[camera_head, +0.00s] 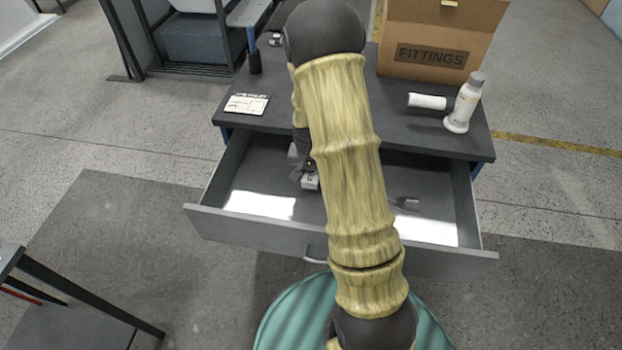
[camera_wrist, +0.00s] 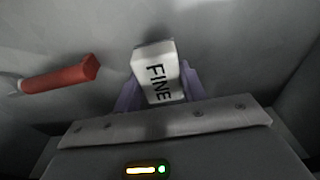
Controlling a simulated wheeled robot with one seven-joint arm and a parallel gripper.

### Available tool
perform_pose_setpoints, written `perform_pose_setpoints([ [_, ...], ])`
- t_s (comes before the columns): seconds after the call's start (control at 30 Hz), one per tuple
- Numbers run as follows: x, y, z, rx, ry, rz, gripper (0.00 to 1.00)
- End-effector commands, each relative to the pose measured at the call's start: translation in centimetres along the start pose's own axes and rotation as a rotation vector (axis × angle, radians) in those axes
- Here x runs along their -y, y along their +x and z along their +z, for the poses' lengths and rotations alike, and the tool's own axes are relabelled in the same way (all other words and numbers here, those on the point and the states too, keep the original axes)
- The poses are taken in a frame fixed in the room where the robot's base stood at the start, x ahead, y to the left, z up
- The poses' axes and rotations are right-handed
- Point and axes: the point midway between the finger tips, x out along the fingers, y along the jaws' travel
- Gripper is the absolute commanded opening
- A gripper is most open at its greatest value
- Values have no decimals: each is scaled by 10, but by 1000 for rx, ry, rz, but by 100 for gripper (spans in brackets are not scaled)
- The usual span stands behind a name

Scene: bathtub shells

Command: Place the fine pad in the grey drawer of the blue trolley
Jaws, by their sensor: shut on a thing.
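The fine pad is a small pale block marked "FINE" in the wrist view (camera_wrist: 157,75). My gripper (camera_wrist: 158,92) is shut on it, with a finger on either side. In the head view the pad (camera_head: 310,182) shows at the end of my gripper (camera_head: 303,172), over the inside of the open grey drawer (camera_head: 245,232). I cannot tell whether the pad touches the drawer floor. The drawer is pulled out from under the dark top of the trolley (camera_head: 400,133); my arm hides its middle.
A red-ended tool (camera_wrist: 60,80) lies near the pad in the wrist view. A small dark item (camera_head: 406,203) lies in the drawer's right part.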

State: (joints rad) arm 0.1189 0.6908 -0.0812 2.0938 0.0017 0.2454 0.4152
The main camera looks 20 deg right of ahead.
Motion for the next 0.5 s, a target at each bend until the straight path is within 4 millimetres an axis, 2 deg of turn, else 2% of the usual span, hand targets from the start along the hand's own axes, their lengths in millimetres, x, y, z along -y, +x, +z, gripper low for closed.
perform_pose_setpoints([
  [0.03,0,10,2,4,0,2,23],
  [0.17,0,24,4,3,-1,1,23],
  [0.47,2,26,4,1,-5,0,23],
  [0.5,2,26,5,1,-6,0,43],
])
